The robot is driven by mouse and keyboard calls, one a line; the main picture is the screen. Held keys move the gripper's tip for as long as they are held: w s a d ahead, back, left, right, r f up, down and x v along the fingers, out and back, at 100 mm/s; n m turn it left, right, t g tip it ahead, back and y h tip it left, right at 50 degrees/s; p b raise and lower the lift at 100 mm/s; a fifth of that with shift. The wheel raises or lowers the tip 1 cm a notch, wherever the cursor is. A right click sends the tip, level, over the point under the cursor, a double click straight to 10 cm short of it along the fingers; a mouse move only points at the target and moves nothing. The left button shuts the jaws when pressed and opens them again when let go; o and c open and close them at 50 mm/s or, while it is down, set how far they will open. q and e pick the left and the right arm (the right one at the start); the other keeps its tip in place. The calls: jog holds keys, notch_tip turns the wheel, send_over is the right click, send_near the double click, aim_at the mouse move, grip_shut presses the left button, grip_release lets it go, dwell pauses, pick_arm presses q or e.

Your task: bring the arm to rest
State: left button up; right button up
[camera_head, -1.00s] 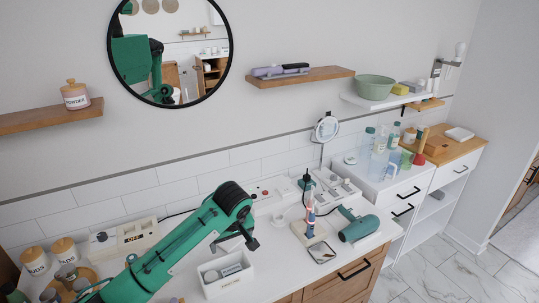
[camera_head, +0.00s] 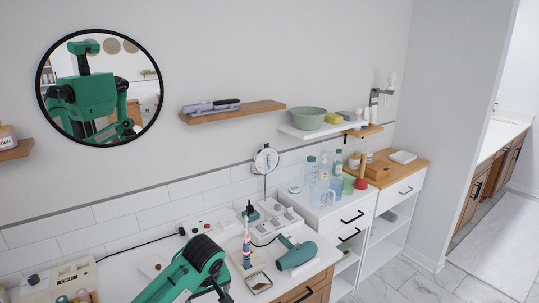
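My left arm (camera_head: 182,275) comes in from the lower left over the white counter (camera_head: 125,272). Its green forearm ends in a dark ribbed joint. The dark parts of my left gripper (camera_head: 208,292) hang at the bottom edge of the picture and are partly cut off, so whether it is open or shut is unclear. Nothing can be seen held there. It is to the left of the small mirror-topped tray (camera_head: 259,283) and the teal hair dryer (camera_head: 297,255). My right gripper is not in view.
An upright toothbrush (camera_head: 246,247) stands beside the arm. Open marble floor (camera_head: 400,280) lies right.

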pick_arm(q)
jog(key=s+d+f+m+h, duration=0.1)
jog(key=s+f+m+h, duration=0.15)
jog(key=s+f, duration=0.45)
jog(key=s+d+f+m+h, duration=0.1)
jog(key=s+f+m, duration=0.15)
jog(key=s, duration=0.75)
jog(key=s+a+m+t+y, duration=0.1)
jog(key=s+a, duration=0.3)
jog(key=s, duration=0.4)
jog(key=s+a+m+y, duration=0.1)
jog(key=s+a+m, duration=0.1)
jog(key=s+a, duration=0.5)
jog(key=s+d+f+g+b, duration=0.1)
jog(key=s+f, duration=0.1)
jog(key=f, duration=1.4)
jog(key=s+d+f, duration=0.1)
jog(key=f, duration=1.5)
jog(key=s+a+f+g+b, duration=0.1)
jog(key=s+a+f, duration=0.2)
jog(key=s+f, duration=1.6)
jog(key=shift+a+f+g, duration=0.15)
jog(key=shift+f+g, duration=0.15)
jog(key=shift+f, duration=0.3)
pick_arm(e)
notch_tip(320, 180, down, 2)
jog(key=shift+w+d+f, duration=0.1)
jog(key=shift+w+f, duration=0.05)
